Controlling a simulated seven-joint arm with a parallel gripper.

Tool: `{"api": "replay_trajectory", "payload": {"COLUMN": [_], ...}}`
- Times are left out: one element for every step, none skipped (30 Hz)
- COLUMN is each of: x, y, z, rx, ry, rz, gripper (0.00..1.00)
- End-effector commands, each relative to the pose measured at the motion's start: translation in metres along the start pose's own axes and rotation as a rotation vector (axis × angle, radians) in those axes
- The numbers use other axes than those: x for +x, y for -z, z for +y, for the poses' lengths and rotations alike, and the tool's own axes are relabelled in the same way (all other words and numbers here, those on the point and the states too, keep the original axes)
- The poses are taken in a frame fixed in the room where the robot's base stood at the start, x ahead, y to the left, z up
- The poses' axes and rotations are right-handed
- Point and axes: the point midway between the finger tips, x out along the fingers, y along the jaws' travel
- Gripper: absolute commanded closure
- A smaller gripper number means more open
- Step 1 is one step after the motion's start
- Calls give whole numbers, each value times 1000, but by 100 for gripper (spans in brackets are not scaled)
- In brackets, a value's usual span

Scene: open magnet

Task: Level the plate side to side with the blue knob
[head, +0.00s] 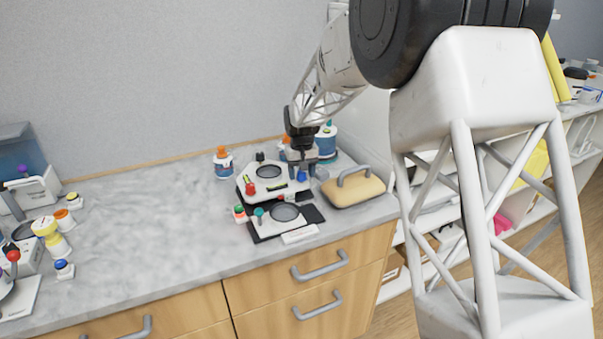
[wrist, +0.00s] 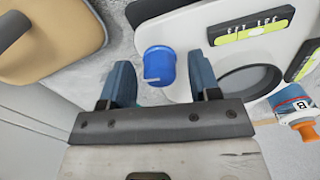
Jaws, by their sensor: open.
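The white plate (head: 266,178) with a dark-rimmed round opening sits on the counter in the head view; part of the plate (wrist: 203,28) fills the upper right of the wrist view. The blue knob (wrist: 159,67) stands at the plate's edge; it also shows in the head view (head: 302,176). A yellow-green level (wrist: 252,31) and a second level (wrist: 306,66) lie on the plate; I cannot read their bubbles. My gripper (wrist: 160,66) is open, with one finger on each side of the knob and gaps showing. My gripper (head: 301,160) is above the knob in the head view.
A tan block with a grey handle (head: 352,188) lies close to the right of the plate. A smaller stand (head: 285,218) is in front. The counter's middle (head: 160,215) is clear.

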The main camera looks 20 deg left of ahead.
Motion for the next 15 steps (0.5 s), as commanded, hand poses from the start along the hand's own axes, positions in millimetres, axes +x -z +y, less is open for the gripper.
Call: {"api": "replay_trajectory", "payload": {"x": [2, 2, 3, 3, 3, 3, 3, 3, 3, 3, 3, 3, 3, 3, 3], "y": [0, 0, 0, 0, 0, 0, 0, 0, 0, 0, 0, 0, 0, 0, 0], "z": [0, 0, 0, 0, 0, 0, 0, 0, 0, 0, 0, 0, 0, 0, 0], "rx": [0, 0, 0, 0, 0, 0, 0, 0, 0, 0, 0, 0, 0, 0, 0], "ry": [0, 0, 0, 0, 0, 0, 0, 0, 0, 0, 0, 0, 0, 0, 0], "rz": [0, 0, 0, 0, 0, 0, 0, 0, 0, 0, 0, 0, -1, -1, -1], "gripper": [43, 43, 43, 43, 43, 43, 43, 43, 43, 43, 46, 53, 57, 62, 68]}}
